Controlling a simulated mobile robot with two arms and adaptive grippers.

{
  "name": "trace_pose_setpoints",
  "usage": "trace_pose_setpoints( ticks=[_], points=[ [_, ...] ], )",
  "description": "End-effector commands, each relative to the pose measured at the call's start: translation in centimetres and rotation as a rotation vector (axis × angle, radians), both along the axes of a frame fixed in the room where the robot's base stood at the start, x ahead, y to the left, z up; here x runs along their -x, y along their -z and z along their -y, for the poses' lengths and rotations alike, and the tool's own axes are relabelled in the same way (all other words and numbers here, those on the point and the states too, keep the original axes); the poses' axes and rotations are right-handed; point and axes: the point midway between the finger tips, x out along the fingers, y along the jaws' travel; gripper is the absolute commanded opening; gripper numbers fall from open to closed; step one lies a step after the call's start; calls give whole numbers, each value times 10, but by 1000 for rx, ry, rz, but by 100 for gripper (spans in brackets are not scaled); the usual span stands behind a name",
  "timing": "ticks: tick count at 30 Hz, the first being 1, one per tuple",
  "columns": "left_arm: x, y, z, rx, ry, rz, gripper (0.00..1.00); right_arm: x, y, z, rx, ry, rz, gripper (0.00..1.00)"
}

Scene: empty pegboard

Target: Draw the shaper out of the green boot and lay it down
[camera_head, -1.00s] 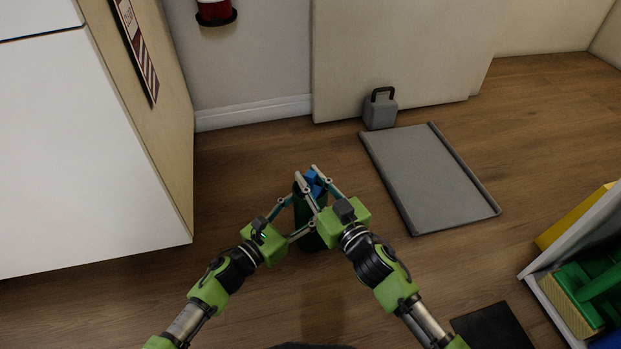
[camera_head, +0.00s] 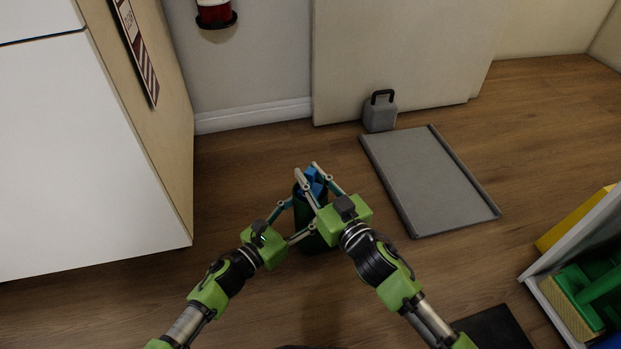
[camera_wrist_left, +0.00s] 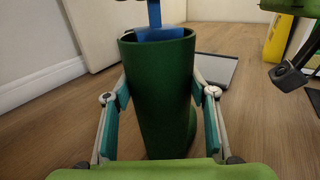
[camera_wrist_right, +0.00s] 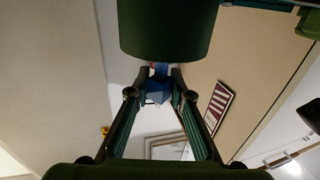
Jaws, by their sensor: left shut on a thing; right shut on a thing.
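The dark green boot (camera_wrist_left: 158,100) stands upright on the floor in the left wrist view. In the head view the boot (camera_head: 310,243) is partly hidden behind my grippers. My left gripper (camera_wrist_left: 160,95) is shut around the boot's shaft, one finger on each side. The blue shaper (camera_head: 312,183) shows at the boot's top; its lower part (camera_wrist_left: 158,34) sits inside the opening. My right gripper (camera_head: 309,168) is above the boot, shut on the shaper; in the right wrist view the shaper (camera_wrist_right: 158,90) is between its fingertips.
A grey tray-like mat (camera_head: 428,180) with raised edges lies on the floor to the right. A grey block with a black handle (camera_head: 380,112) stands behind it. A shelf with green and yellow things (camera_head: 585,285) is at right, a white cabinet (camera_head: 90,150) at left.

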Motion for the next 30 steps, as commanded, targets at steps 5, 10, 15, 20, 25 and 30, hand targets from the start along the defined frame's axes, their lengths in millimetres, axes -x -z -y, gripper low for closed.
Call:
trace_pose_setpoints(
  ticks=[5,10,15,20,25,30],
  points=[
    [0,0,0,-1,0,0,13,0,-4,0,1,0,1,0],
    [0,0,0,-1,0,0,13,0,-3,0,1,0,1,0],
    [0,0,0,-1,0,0,13,0,-13,0,0,-2,4,0],
    [0,0,0,-1,0,0,13,0,-34,0,0,-2,4,0],
    [0,0,0,-1,0,0,13,0,-43,0,1,-1,1,0],
    [0,0,0,-2,0,0,13,0,-43,0,1,0,-1,0]
  ],
)
